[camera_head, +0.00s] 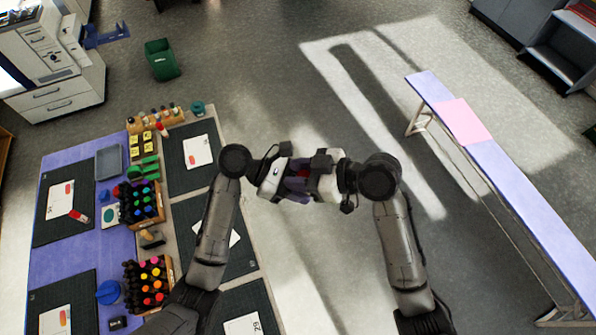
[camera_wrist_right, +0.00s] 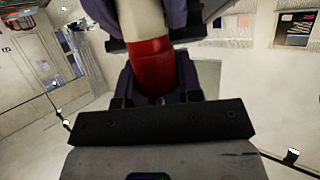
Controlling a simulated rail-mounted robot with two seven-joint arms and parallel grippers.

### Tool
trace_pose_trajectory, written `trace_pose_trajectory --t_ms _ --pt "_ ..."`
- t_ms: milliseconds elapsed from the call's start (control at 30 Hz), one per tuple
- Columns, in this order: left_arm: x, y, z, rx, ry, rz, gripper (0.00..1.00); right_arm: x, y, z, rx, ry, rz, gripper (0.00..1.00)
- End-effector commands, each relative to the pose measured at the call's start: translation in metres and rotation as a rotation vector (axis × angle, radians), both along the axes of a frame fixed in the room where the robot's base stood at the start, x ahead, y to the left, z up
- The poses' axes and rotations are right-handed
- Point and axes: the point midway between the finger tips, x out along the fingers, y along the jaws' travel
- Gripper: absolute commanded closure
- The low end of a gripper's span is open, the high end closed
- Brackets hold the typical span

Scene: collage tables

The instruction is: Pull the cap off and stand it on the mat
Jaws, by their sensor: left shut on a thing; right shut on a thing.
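A stick with a cream-white body (camera_wrist_right: 141,18) and a red end, which looks like its cap (camera_wrist_right: 148,60), is held in the air between my two grippers. In the head view only a little red (camera_head: 303,173) shows between them. My left gripper (camera_head: 293,187) is shut on the white body. My right gripper (camera_head: 312,181) is shut on the red cap; its fingers show at the cap's lower end in the right wrist view. Red and white still meet, with no gap visible. A pink mat (camera_head: 465,121) lies on the narrow lilac bench (camera_head: 525,202) at the right, bare.
The collage table (camera_head: 60,265) at the left holds dark cutting mats (camera_head: 181,177), paper sheets, marker racks (camera_head: 140,201) and another red-and-white stick (camera_head: 78,215). A green bin (camera_head: 161,60) stands on the floor behind. Open floor separates the table and the bench.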

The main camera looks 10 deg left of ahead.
Motion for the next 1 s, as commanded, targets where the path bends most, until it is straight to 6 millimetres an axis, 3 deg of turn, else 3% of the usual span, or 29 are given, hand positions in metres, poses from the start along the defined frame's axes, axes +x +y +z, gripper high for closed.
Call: trace_pose_trajectory --t_ms 200,1000 --pt "0.0005 0.0002 0.0003 0.0 0.0 0.002 1.0 -0.0007 0.0003 -0.0001 0.0 0.001 0.002 0.96" --pt "0.0006 0.0003 -0.0001 0.0 0.001 0.003 1.0 -0.0004 0.0003 0.0083 0.0 -0.001 0.003 0.97"
